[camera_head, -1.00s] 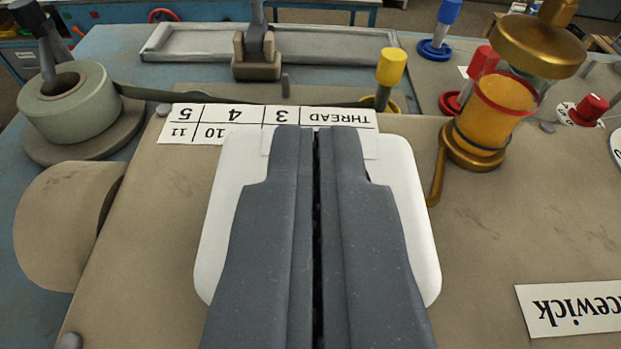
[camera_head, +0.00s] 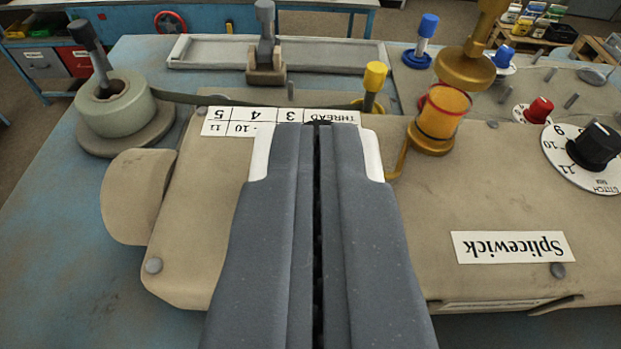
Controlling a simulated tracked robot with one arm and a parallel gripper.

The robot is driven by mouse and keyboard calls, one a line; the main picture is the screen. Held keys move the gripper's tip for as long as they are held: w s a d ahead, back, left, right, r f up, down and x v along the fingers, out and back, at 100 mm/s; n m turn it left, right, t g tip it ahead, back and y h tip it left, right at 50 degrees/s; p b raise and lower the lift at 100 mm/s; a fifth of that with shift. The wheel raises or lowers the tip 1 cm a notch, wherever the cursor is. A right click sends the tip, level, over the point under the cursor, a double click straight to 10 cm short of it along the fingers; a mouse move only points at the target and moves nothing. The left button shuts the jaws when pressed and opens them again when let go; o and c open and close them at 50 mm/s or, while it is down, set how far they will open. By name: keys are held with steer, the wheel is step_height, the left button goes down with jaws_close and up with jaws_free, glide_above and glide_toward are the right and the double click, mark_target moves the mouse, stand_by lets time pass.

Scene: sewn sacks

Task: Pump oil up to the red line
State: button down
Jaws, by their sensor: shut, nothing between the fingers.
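A brass cap with an upright plunger (camera_head: 464,68) sits above the glass. A thin brass pipe runs down from its base to the left.
A yellow-topped post (camera_head: 375,78) stands left of the glass. A green-grey spool (camera_head: 115,105) is at left. The "Splicewick" plate (camera_head: 512,247) lies lower right.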

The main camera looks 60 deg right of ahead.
steer(key=v, duration=0.4)
steer(key=shift+s+b, duration=0.1)
steer(key=shift+b, duration=0.2)
stand_by(1.0)
steer(key=s+a+f+n+t+y+b, duration=0.6)
steer(key=s+a+f+n+y+b, duration=0.2)
steer(key=s, duration=0.7)
step_height(320, 180, down, 4)
steer(key=a+n+y, duration=0.1)
steer(key=n+y, duration=0.1)
steer(key=y, duration=0.1)
steer(key=shift+a+y+b, duration=0.35)
steer(key=shift+y+b, duration=0.05)
stand_by(1.2)
